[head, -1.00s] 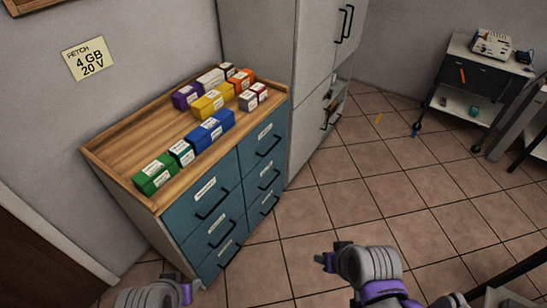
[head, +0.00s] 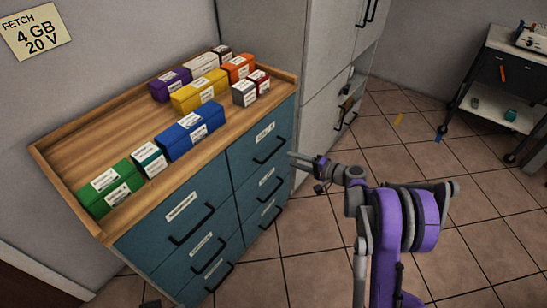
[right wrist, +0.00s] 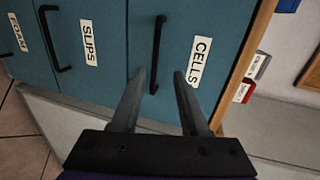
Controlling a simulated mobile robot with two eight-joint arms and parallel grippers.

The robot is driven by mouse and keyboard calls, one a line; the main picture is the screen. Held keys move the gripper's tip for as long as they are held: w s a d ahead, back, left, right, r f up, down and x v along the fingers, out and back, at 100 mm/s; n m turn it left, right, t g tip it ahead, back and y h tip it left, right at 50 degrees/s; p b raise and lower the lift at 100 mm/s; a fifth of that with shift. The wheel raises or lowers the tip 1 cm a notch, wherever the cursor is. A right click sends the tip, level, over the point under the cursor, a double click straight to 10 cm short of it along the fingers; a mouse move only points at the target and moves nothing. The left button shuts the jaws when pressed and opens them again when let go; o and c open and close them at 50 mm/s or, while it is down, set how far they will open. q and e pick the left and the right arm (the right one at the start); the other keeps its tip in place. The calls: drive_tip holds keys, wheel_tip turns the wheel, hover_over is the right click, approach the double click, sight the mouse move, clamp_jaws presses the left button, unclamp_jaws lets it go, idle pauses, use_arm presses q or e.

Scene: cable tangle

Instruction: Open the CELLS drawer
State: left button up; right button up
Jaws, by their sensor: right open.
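The CELLS drawer (right wrist: 190,25) is shut, with a white label and a black bar handle (right wrist: 158,50) in the right wrist view. In the head view it is the top drawer of the right column (head: 243,160), with its handle (head: 270,152) on the front. My right gripper (head: 297,160) is open and empty, close to the right end of that handle. In the right wrist view its fingers (right wrist: 160,76) appear on either side of the handle's lower part; I cannot tell the remaining depth. A small dark piece at the head view's bottom edge may be my left gripper.
The SLIPS drawer (right wrist: 88,75) and another drawer sit below it, both shut. Several coloured boxes, including a blue one (head: 190,131), stand on the wooden top (head: 85,148). A tall grey cabinet (head: 325,95) stands right beside the dresser. Tiled floor (head: 320,255) is open at right.

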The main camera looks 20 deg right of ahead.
sight(275, 152)
drive_tip(key=x, duration=0.3)
drive_tip(key=d+x, duration=0.1)
drive_tip(key=x, duration=0.3)
drive_tip(key=b+x, duration=0.1)
drive_tip(key=x, duration=0.3)
drive_tip(key=shift+w+d+f, duration=0.1)
drive_tip(key=shift+w+f, duration=0.3)
clamp_jaws()
idle(0.9)
